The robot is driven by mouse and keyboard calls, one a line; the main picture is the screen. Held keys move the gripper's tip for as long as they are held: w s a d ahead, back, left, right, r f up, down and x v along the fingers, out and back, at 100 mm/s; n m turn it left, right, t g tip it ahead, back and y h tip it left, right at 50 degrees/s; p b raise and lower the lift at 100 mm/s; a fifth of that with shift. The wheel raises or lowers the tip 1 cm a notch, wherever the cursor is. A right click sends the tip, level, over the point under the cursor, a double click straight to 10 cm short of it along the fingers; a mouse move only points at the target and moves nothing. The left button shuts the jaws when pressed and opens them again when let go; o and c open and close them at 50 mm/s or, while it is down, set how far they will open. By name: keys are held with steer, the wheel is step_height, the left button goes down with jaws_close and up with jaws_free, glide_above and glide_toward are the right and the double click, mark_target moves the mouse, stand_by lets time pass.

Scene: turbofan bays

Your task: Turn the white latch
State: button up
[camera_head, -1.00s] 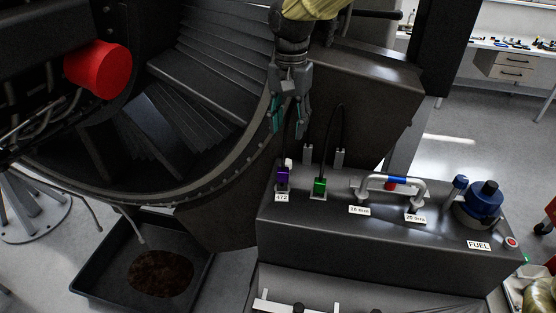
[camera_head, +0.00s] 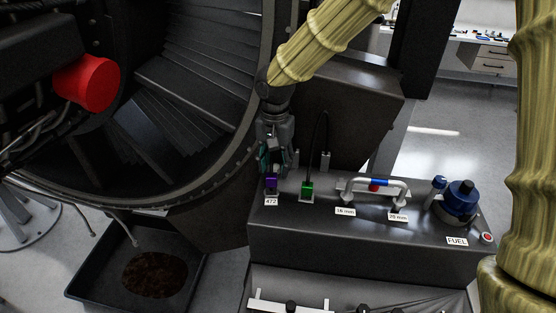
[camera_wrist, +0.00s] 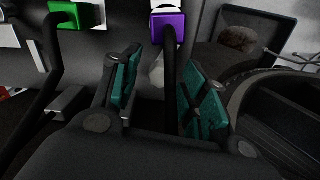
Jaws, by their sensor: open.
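The white latch (camera_wrist: 157,74) is a small pale piece beside the purple connector (camera_wrist: 168,27) and its black cable in the wrist view. In the head view the purple connector (camera_head: 271,184) stands at the left end of the dark box top, behind the 472 label. My gripper (camera_head: 277,160) points down just above the connector. It is open, with one teal-padded finger on each side of the cable and latch in the wrist view (camera_wrist: 160,88). I cannot tell whether a finger touches the latch. In the head view the fingers largely hide it.
A green connector (camera_head: 307,190) with a looping black cable stands close on the right. The large fan casing (camera_head: 217,158) is close on the left. A black tray (camera_head: 95,283) lies below.

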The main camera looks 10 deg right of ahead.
steer(key=shift+f, duration=0.2)
jaws_close()
stand_by(1.3)
jaws_free()
steer(key=shift+s, duration=0.1)
